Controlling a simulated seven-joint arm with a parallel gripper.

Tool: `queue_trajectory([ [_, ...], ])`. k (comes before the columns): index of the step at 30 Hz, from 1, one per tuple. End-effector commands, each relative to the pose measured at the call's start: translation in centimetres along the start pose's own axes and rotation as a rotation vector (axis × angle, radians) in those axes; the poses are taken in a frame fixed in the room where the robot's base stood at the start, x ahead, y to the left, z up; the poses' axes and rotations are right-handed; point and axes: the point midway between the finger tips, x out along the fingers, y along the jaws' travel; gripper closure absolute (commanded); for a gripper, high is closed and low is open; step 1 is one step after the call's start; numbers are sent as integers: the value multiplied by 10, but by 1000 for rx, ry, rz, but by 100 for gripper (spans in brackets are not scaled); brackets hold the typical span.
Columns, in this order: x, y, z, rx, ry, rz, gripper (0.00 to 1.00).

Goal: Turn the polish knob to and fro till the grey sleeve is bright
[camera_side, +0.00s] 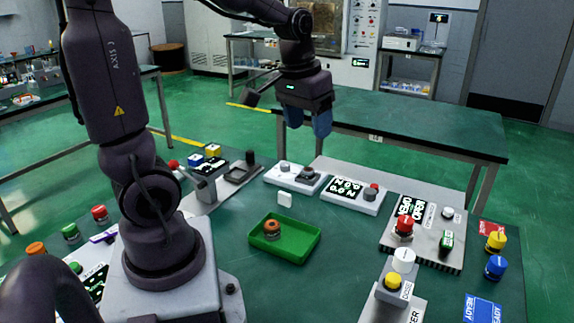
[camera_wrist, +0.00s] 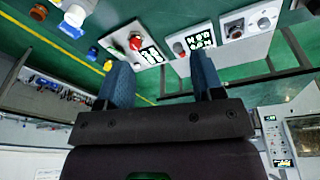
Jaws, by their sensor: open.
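My gripper (camera_side: 307,122) hangs above the back edge of the bench, its two blue fingers apart with nothing between them; the fingers also show in the wrist view (camera_wrist: 163,80). Below it in the side view is a white panel (camera_side: 291,182) with a dark grey round knob (camera_side: 308,172) and a pale button (camera_side: 284,167). The knob also shows in the wrist view (camera_wrist: 235,28). I read no polish label, so I cannot tell whether this is the polish knob. I cannot make out the grey sleeve with certainty. The gripper touches no panel.
A display panel (camera_side: 343,195) with a red knob (camera_side: 371,191) stands right of the white panel. A green tray (camera_side: 296,249) holds an orange-topped piece (camera_side: 272,227). A ribbed unit (camera_side: 428,252) and a yellow-buttoned box (camera_side: 393,282) stand at right. Space above the bench is open.

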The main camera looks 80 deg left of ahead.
Motion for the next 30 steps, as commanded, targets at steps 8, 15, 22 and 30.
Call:
queue_trajectory([
  [8,63,-102,-90,-491,-126,-61,39],
  [15,136,-213,-129,-935,-185,-135,39],
  [22,196,-295,-145,-1331,-176,-199,39],
  [30,178,-299,-179,-1602,-97,-183,39],
])
